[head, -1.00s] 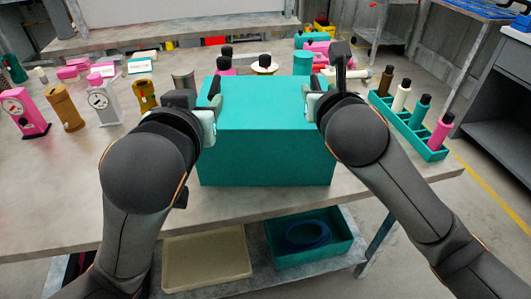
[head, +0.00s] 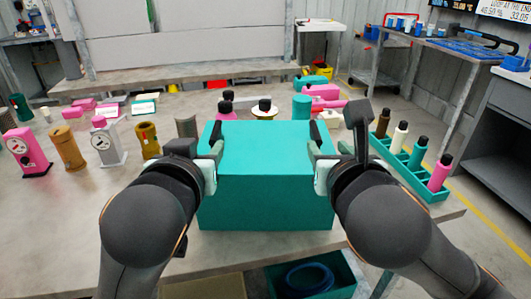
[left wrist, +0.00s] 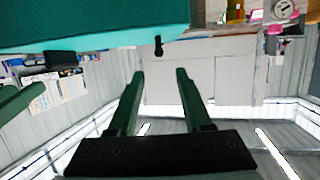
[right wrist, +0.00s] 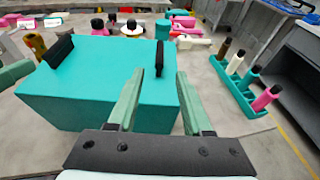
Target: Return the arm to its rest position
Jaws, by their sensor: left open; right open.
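A teal box (head: 265,205) stands upright near the front edge of the grey table, between my two grippers. Black upright handles sit at its left (head: 215,132) and right (head: 314,131) sides. My left gripper (head: 213,160) is open and empty by the box's left side; its two spread fingers show in the left wrist view (left wrist: 160,75). My right gripper (head: 319,160) is open by the right side. In the right wrist view the right handle (right wrist: 160,58) shows just beyond the spread fingers. Whether any finger touches the box is hidden.
A teal rack (head: 413,181) with several coloured bottles stands right of my right arm. Pump parts, including a pink gauge unit (head: 26,152), stand on the left of the table. More parts lie behind the box. A teal bin (head: 345,268) sits on the shelf below.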

